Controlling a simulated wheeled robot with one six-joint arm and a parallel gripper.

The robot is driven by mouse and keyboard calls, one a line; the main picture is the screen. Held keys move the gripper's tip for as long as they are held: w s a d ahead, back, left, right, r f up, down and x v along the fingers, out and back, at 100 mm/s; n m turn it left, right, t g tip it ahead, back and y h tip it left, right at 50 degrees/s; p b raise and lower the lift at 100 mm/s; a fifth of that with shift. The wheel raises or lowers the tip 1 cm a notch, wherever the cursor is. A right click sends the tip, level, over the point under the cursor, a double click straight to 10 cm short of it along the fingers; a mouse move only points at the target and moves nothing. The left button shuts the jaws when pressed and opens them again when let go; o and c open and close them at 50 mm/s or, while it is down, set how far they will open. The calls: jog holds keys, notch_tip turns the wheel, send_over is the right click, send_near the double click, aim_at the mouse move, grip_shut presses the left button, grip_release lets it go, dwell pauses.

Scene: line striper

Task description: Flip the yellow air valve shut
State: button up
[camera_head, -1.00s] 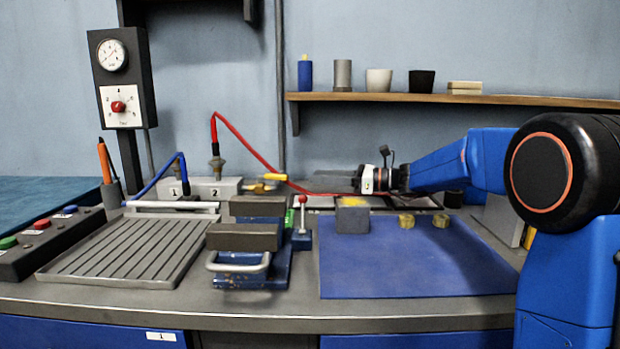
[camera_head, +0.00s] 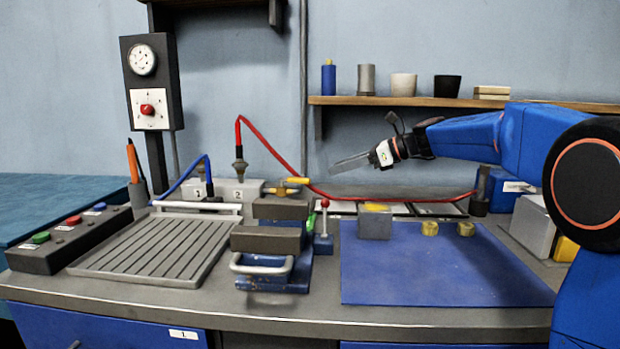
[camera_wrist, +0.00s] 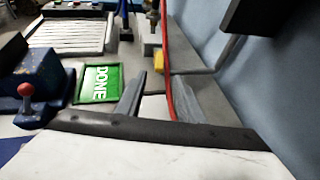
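The yellow air valve lever (camera_head: 298,180) lies about level in the head view, pointing right from a brass fitting (camera_head: 278,191) beside the block marked 2. In the wrist view the yellow lever (camera_wrist: 158,60) shows just beyond the fingertips, beside the red hose. My gripper (camera_head: 334,169) is in the air, right of the lever and a little above it, slanting down to the left. In the wrist view my gripper (camera_wrist: 157,82) has its two fingers apart with nothing held. The fingers do not appear to touch the lever.
The red hose (camera_head: 270,143) arches over the valve and runs right, beneath my gripper. A vise (camera_head: 268,239) and a red-knobbed lever (camera_head: 325,204) stand in front. A green DONE card (camera_wrist: 98,85) lies nearby. The blue mat (camera_head: 440,275) is mostly clear.

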aim_at(310, 179)
jog(key=x, duration=1)
jog(key=shift+a+f, duration=0.1)
jog(key=shift+a, duration=0.25)
jog(key=shift+c, duration=0.6)
grip_shut()
